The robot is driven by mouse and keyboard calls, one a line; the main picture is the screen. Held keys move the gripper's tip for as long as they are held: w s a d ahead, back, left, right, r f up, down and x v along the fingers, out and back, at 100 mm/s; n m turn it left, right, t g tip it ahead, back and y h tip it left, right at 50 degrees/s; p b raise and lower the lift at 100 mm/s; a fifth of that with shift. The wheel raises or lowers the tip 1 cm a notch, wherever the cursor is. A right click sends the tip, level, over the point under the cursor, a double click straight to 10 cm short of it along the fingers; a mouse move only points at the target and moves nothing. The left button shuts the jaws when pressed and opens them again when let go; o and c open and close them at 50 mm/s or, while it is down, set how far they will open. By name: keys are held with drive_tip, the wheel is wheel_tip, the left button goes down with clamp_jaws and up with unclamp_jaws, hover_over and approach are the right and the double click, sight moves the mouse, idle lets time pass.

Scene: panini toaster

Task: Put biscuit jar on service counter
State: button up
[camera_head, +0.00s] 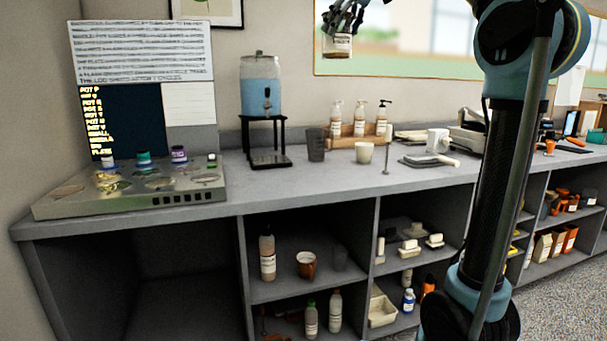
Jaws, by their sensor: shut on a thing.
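My gripper (342,17) is at the top of the view, pointing down and shut on a small jar with a white label (338,46). I take this to be the biscuit jar; its label is too small to read. The jar hangs in the air, well above the grey counter (330,179) and apart from it, in front of the wall and the board's left edge. The upper part of the jar is hidden by the gripper fingers.
A steel tray unit with several small jars (133,191) fills the counter's left end. A water dispenser (260,95), dark cup (316,147), white cup (364,153) and pump bottles (336,115) stand further right. The counter's front strip is mostly clear. Open shelves lie below.

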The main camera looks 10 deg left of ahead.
drive_tip(key=w+d+x, duration=0.1)
drive_tip(key=w+x, duration=0.1)
drive_tip(key=x, duration=1.5)
drive_tip(key=shift+a+f, duration=0.85)
drive_tip(key=shift+f, duration=3.75)
drive_tip(key=shift+a+f, duration=0.85)
drive_tip(key=shift+f, duration=3.75)
drive_tip(key=shift+a+f, duration=0.85)
drive_tip(key=shift+f, duration=3.75)
drive_tip(key=o, duration=1.2)
drive_tip(key=shift+f, duration=0.1)
